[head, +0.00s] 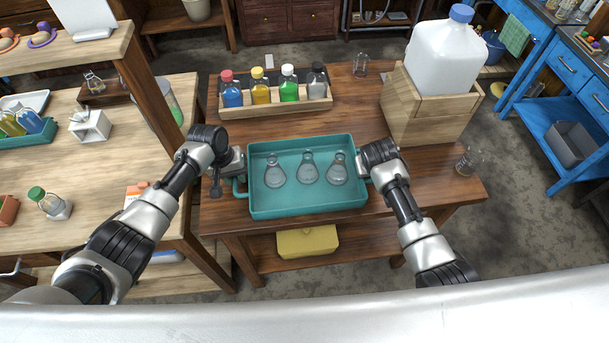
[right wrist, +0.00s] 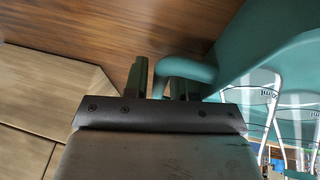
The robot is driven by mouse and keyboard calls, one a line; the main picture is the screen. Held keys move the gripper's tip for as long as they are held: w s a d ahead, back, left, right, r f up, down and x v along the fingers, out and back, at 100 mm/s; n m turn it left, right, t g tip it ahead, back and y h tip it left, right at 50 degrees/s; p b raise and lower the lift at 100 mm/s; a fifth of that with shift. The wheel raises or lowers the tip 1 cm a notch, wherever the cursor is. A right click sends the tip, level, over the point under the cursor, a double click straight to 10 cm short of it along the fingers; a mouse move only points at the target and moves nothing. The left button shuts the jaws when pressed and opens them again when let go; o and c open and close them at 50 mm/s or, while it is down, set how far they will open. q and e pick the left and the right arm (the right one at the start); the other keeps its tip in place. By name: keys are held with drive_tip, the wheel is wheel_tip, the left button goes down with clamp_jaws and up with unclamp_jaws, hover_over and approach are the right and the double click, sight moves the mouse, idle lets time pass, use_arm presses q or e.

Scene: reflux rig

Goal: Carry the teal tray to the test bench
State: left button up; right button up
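The teal tray (head: 308,212) sits level on the wooden table, near its front edge, with three clear glass flasks (head: 308,168) standing in it. My left gripper (head: 237,174) is at the tray's left handle; its fingertips are too small to tell whether they are shut. My right gripper (right wrist: 160,85) is at the right handle; in the right wrist view the handle of the tray (right wrist: 250,60) passes between the fingers, which look closed on it. In the head view my right arm hides most of that handle. I cannot make out which surface is the test bench.
Behind the tray stands a wooden rack (head: 275,104) of colored bottles. At the right are a wooden box (head: 430,112) with a large white jug (head: 445,55) and a glass beaker (head: 468,160). A light-topped bench (head: 100,165) is at the left, a blue bench (head: 570,70) far right.

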use_arm(q)
clamp_jaws()
use_arm(e)
clamp_jaws()
use_arm(q)
drive_tip(key=shift+w+r, duration=0.1)
drive_tip(key=shift+r, duration=0.1)
use_arm(e)
drive_tip(key=shift+r, duration=0.2)
